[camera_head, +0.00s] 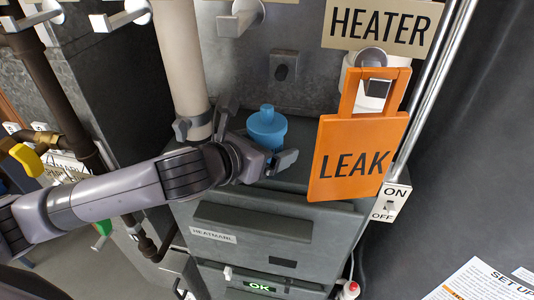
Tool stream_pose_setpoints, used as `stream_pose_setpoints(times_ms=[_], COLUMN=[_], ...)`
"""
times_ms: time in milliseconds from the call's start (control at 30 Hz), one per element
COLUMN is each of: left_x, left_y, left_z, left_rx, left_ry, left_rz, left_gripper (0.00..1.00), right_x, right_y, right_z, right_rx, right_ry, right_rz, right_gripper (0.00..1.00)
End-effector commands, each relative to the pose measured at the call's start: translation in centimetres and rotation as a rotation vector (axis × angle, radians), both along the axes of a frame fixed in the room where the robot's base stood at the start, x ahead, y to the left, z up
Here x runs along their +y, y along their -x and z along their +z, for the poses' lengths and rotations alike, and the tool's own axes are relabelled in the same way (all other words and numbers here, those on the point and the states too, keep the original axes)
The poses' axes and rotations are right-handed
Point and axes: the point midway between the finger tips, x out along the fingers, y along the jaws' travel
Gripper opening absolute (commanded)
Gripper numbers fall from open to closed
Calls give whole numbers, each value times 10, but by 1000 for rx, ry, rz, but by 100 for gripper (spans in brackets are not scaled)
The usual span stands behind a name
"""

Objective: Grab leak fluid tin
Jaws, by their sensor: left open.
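A small blue tin (267,128) with a knobbed top stands upright on the ledge of the grey heater unit, below the wall. It is most likely the leak fluid tin; I see no label on it. My left gripper (261,132) reaches in from the left, with its fingers spread. One finger is behind and left of the tin, the other in front and right of it. I cannot tell whether either finger touches it. The gripper hides part of the tin's lower left side. My right gripper does not show.
An orange LEAK tag (350,155) hangs close to the right of the tin. A beige pipe (180,60) rises just behind my left gripper. An ON/OFF switch (390,203) and a metal pipe (433,90) are at right. A grey panel (280,228) lies below.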

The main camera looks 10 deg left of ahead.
Motion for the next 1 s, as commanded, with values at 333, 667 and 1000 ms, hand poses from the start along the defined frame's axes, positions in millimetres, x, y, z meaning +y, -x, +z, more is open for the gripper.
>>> stream_pose_setpoints(times_ms=[333,667,1000], left_x=[0,0,0], left_y=[0,0,0], left_z=[0,4,17], left_rx=[-1,-7,-8], left_ry=[0,3,2], left_rz=[0,-1,-1], left_gripper=[18,0,0], right_x=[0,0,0], right_y=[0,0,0], right_z=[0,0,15], right_rx=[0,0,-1], right_ry=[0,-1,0], right_rz=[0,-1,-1], right_gripper=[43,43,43])
